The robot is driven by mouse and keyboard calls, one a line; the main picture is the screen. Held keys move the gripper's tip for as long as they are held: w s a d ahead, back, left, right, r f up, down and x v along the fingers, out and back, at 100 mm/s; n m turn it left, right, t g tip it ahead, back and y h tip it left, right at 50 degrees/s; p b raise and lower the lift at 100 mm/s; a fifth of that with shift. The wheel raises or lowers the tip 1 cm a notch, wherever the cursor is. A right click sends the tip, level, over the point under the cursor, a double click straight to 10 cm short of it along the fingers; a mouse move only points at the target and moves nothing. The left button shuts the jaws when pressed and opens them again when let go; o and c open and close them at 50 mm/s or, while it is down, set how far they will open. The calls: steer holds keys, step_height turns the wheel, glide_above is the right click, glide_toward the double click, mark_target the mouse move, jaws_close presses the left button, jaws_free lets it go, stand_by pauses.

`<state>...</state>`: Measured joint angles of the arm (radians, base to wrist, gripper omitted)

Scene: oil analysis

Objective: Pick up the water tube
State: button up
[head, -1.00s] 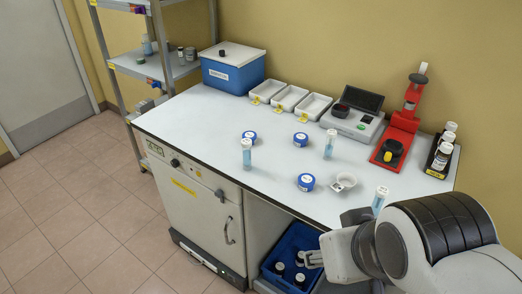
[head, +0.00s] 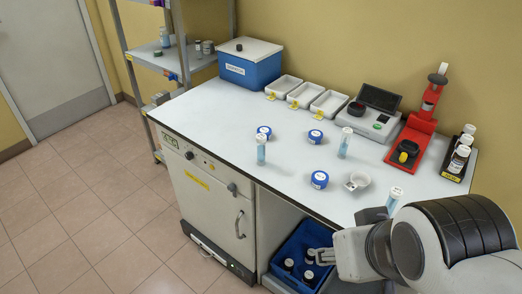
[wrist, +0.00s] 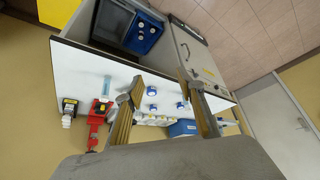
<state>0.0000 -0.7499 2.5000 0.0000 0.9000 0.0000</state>
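Three light-blue tubes with white caps stand upright on the white bench: one at left (head: 261,150), one at centre right (head: 344,146), one at the front right (head: 393,202) beside my arm. Their labels are too small to read, so I cannot tell which holds water. My gripper (wrist: 160,92) is open and empty in the wrist view, its two fingers wide apart with the bench beyond them. A tube (wrist: 106,88) shows left of the fingers there. In the head view my gripper (head: 324,256) is in front of the bench, over the blue crate, apart from all tubes.
Blue-lidded round jars (head: 320,180) and a small white dish (head: 358,181) stand among the tubes. The blue crate (head: 282,262) holds dark bottles below.

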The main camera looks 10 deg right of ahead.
stand_by(0.6)
steer(key=n+t+y, duration=0.1)
steer(key=t, duration=0.8)
glide_above(262, 147)
steer(key=s+d, duration=0.3)
steer(key=s, duration=0.5)
step_height(262, 147, down, 8)
steer(key=f+t, duration=0.1)
steer(key=f, duration=0.1)
steer(key=w+a+f+t, duration=0.1)
steer(key=f, duration=0.1)
steer(key=w+a+f, duration=0.1)
steer(key=f, duration=0.1)
steer(key=shift+w+f+t+y, duration=0.1)
steer(key=shift+f+t+y, duration=0.3)
steer(key=shift+a+f, duration=0.2)
steer(key=shift+f, duration=0.4)
steer(key=shift+t, duration=0.3)
steer(key=shift+w+a, duration=0.15)
steer(key=shift+w, duration=1)
